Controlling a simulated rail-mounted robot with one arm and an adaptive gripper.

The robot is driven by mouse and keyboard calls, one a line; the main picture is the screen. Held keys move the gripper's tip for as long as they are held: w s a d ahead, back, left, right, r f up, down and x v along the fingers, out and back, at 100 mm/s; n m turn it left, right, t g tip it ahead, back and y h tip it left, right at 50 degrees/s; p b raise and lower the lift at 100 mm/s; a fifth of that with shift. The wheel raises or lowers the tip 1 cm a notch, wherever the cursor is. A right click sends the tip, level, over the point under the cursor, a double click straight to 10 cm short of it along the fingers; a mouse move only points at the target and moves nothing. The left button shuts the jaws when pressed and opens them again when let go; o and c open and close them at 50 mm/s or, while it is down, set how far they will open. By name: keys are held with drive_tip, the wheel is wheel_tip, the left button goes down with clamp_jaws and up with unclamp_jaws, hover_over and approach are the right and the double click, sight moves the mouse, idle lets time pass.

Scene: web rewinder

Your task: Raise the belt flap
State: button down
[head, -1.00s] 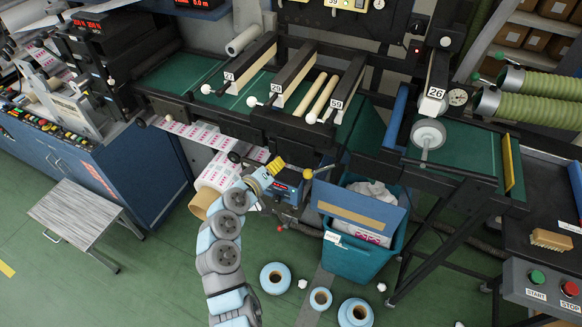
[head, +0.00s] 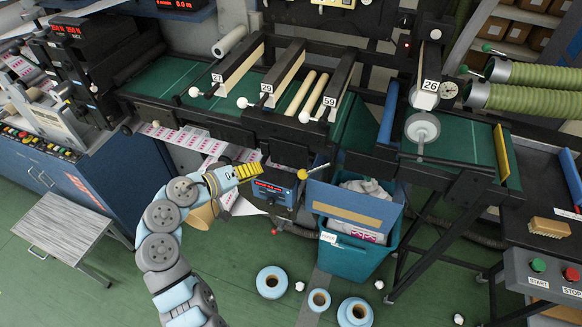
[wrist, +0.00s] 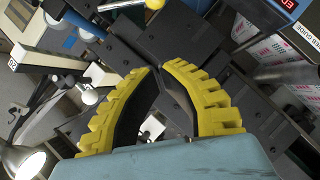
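The green belt (head: 455,140) runs along the machine's raised bed. A blue upright panel (head: 388,112) stands across it, and a yellow upright panel (head: 502,155) stands near its right end. I cannot tell which of them is the belt flap. My gripper (head: 258,170) is below the front edge of the bed, left of both panels and clear of them. In the wrist view its yellow fingers (wrist: 159,68) curve together at the tips, with nothing held between them.
A teal bin (head: 350,257) with a blue-and-tan front flap stands right of my gripper. A small display box (head: 275,190) is close beside my fingers. Blue rolls (head: 272,282) lie on the floor. Numbered bars with white knobs (head: 242,102) overhang the bed. A stool (head: 72,232) stands left.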

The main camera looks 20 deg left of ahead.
drive_tip(key=shift+w, duration=0.15)
drive_tip(key=s+d+f+p+x, duration=0.1)
drive_tip(key=d+p+x, duration=0.1)
drive_tip(key=x, duration=1)
drive_tip(key=shift+f+p, duration=0.35)
drive_tip(key=shift+p, duration=0.4)
drive_tip(key=shift+d+f, duration=0.1)
drive_tip(key=shift+d, duration=0.15)
